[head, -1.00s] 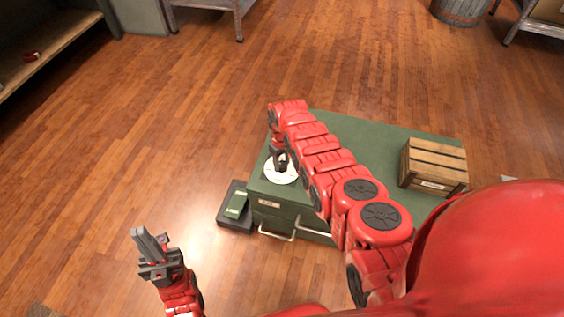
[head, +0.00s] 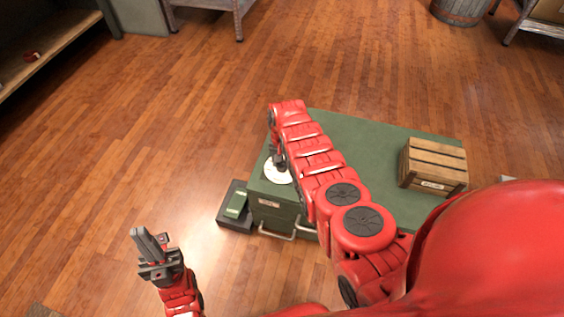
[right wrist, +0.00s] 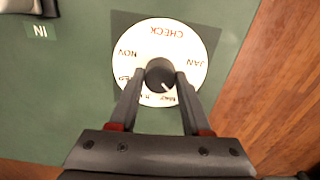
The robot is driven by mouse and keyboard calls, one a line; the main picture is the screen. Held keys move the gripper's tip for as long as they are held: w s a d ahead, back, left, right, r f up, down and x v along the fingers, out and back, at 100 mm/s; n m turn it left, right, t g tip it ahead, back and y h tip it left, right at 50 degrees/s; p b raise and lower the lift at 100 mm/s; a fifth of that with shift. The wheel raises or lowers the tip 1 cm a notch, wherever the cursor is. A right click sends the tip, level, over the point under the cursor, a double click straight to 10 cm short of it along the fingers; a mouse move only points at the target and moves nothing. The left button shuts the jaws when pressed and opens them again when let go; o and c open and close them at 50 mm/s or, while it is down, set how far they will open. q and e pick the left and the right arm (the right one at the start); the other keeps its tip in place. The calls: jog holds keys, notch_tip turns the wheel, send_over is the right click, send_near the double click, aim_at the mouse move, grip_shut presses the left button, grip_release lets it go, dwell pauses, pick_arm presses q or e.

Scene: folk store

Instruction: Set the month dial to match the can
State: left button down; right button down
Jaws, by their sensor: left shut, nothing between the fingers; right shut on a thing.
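The white month dial (head: 276,170) lies on the green cabinet top (head: 345,135) near its left front corner. In the right wrist view, the dial (right wrist: 160,30) reads CHECK, JAN and NOV, with other labels partly hidden by the fingers. Its black knob (right wrist: 160,72) has a pale pointer mark toward the lower right. My right gripper (right wrist: 160,80) is shut on the knob; in the head view its arm hides part of the dial. My left gripper (head: 146,240) is shut and empty, above the floor at lower left. I cannot identify a can.
A wooden crate (head: 433,162) stands on the cabinet's right side. A dark base (head: 225,217) with a green block (head: 236,204) sits beside the cabinet's left front. An IN label (right wrist: 41,31) is on the top. Floor to the left is clear.

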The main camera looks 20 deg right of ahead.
jog(key=m, duration=0.4)
jog(key=shift+m, duration=0.4)
dwell(0.4)
jog(key=shift+c, duration=1.8)
grip_release()
notch_tip(320, 180, up, 4)
jog(key=shift+a+r+p, duration=0.1)
jog(key=shift+p, duration=1.05)
notch_tip(320, 180, up, 13)
jog(key=p, duration=0.2)
